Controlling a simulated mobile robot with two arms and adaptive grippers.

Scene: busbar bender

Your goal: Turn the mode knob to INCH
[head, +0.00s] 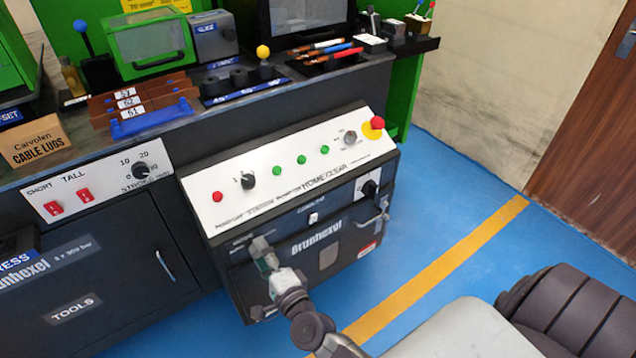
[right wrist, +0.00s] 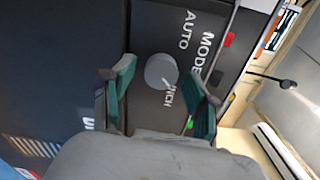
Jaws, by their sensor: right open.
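The mode knob (right wrist: 161,71) is a round grey knob on a dark panel in the right wrist view, beside the words MODE, AUTO and INCH. Its short pale mark points towards the INCH lettering. My right gripper (right wrist: 162,80) is open, with one green-padded finger on each side of the knob in the picture and a gap to both. In the head view my right gripper (head: 264,254) is at the left part of the front of the console (head: 290,200). The knob is hidden there behind the gripper. My left gripper is not in view.
The console's sloped white top carries a black selector (head: 248,182), several green buttons and a red emergency stop (head: 377,122). A black rotary switch (head: 370,188) and a metal handle (head: 374,219) are on its front right. Blue floor (head: 480,170) is clear to the right.

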